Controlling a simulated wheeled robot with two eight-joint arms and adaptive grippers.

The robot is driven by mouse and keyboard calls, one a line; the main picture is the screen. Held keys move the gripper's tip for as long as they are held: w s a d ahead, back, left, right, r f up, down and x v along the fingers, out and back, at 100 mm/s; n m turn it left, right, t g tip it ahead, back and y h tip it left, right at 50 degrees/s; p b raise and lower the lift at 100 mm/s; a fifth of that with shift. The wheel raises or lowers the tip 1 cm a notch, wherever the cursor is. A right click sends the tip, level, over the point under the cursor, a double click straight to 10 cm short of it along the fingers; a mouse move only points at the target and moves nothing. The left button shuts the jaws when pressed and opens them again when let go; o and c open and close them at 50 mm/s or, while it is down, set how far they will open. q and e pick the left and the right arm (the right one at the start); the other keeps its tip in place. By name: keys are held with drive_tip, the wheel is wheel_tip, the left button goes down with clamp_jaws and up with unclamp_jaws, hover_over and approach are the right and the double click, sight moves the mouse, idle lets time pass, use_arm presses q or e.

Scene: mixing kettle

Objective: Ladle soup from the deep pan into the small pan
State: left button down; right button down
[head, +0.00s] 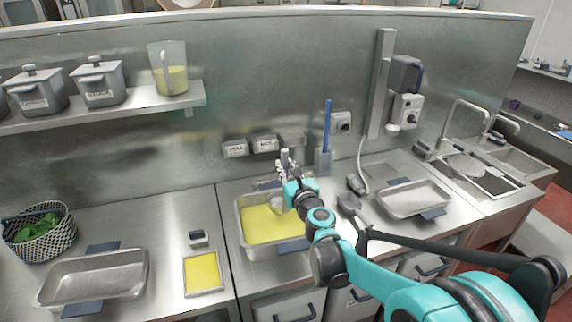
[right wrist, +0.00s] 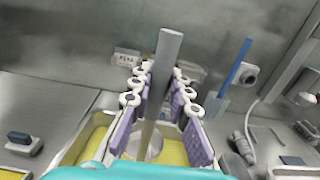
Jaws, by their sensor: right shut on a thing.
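The deep pan (head: 262,252) is set in the middle counter and holds yellow soup. It also shows low in the right wrist view (right wrist: 66,152). My right gripper (head: 288,172) is above its back part, shut on the ladle's upright, flat grey handle (right wrist: 167,65). The ladle's bowl (right wrist: 148,143) hangs below, over or in the soup; I cannot tell how deep. The small pan (head: 204,292), left of the deep pan, shows a yellow filling. My left gripper is not in view.
Empty trays lie at left (head: 95,278) and right (head: 412,200). A blue-handled spatula (head: 327,135) stands behind the deep pan. A shelf (head: 120,112) holds grey pots (head: 100,84) and a jug (head: 168,70). A basket (head: 45,232) stands far left.

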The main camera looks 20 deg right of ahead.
sight(285, 153)
wheel_tip(285, 153, down, 8)
drive_tip(key=b, duration=0.5)
drive_tip(key=shift+f+b, duration=0.15)
drive_tip(key=shift+b, duration=0.2)
wheel_tip(285, 153, up, 13)
drive_tip(key=p, duration=1)
drive_tip(key=shift+r+p, duration=0.2)
drive_tip(key=shift+p, duration=0.15)
drive_tip(key=shift+f, duration=0.2)
